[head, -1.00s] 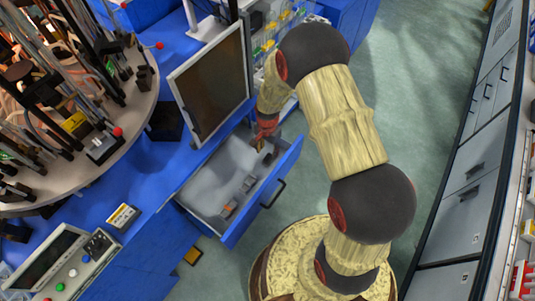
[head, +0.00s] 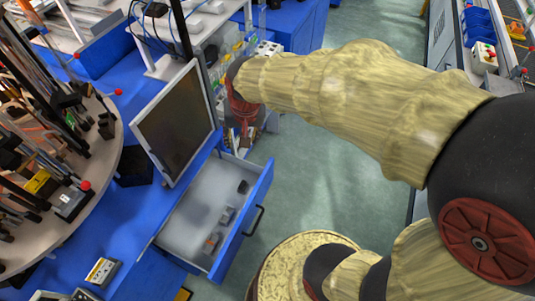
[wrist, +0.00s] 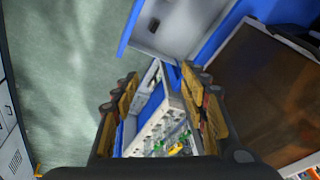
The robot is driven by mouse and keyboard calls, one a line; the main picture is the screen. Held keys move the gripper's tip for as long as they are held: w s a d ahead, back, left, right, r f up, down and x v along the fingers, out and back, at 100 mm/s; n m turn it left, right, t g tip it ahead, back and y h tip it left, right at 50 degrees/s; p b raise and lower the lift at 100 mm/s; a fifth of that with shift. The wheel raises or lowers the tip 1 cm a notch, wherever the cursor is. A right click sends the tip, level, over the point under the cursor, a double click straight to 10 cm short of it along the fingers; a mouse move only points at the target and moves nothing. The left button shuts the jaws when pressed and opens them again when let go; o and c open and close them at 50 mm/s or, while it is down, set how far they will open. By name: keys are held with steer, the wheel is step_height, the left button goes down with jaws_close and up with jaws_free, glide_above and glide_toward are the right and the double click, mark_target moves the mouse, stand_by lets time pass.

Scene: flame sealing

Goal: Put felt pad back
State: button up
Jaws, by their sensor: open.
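An open blue-fronted drawer (head: 180,232) with a pale grey inside holds several small dark or grey pieces. One dark piece (head: 243,187) lies near its far end, and grey ones (head: 226,215) lie nearer. I cannot tell which, if any, is the felt pad. My gripper (head: 242,148) is past the drawer's far end in the head view, partly blurred against the shelves. In the wrist view my gripper (wrist: 160,88) has its two fingers spread with nothing held between them. The drawer (wrist: 190,25) and a dark piece (wrist: 153,25) show beyond the fingertips.
A dark monitor (head: 175,125) stands on the blue bench left of the drawer. A white rack with coloured clips (wrist: 165,130) lies below, between the fingers in the wrist view. A round rack of tools (head: 60,170) is at the left. Green floor (head: 330,190) is clear to the right.

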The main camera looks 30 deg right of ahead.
steer(key=s+r+n+t, duration=0.1)
steer(key=s+r+n, duration=0.1)
steer(key=s+r, duration=0.3)
steer(key=s+r+n+t, duration=0.1)
steer(key=s+r, duration=0.4)
steer(key=s, duration=0.5)
steer(key=shift+n, duration=0.9)
